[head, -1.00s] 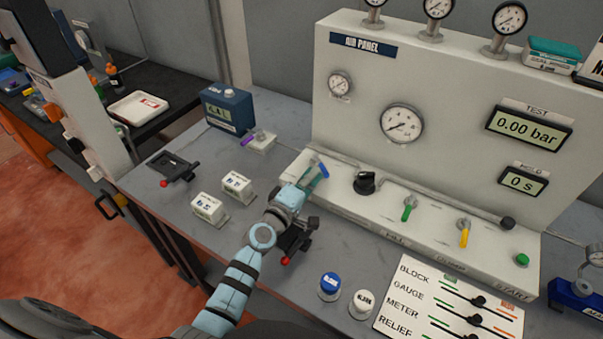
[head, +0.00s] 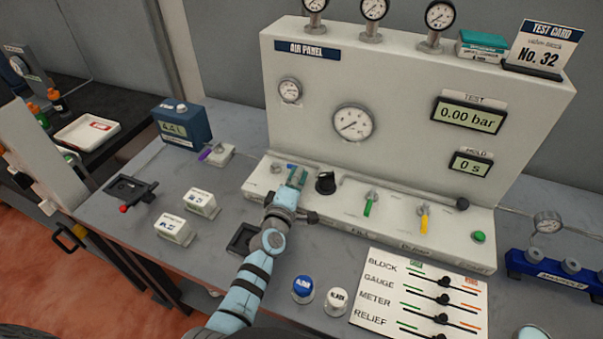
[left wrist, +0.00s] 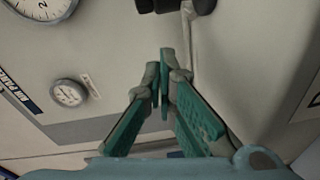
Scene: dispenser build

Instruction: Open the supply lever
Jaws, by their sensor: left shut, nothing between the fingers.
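My left gripper (head: 297,179) is shut and empty at the left end of the air panel's (head: 400,222) base ledge, just left of the black knob (head: 326,182). A small blue lever part (head: 291,168) shows beside its teal fingertips. The fingers hide most of this lever, so I cannot tell its full angle or whether they touch it. In the left wrist view the closed fingers (left wrist: 164,72) point at the panel with nothing between them, and the black knob (left wrist: 175,5) is at the top edge. My right gripper is not in view.
A green lever (head: 369,203) and a yellow lever (head: 423,217) stand further right on the ledge, with a green button (head: 478,237). The test display (head: 468,115) reads 0.00 bar. White boxes (head: 201,203) and a black holder (head: 130,189) sit left of my arm.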

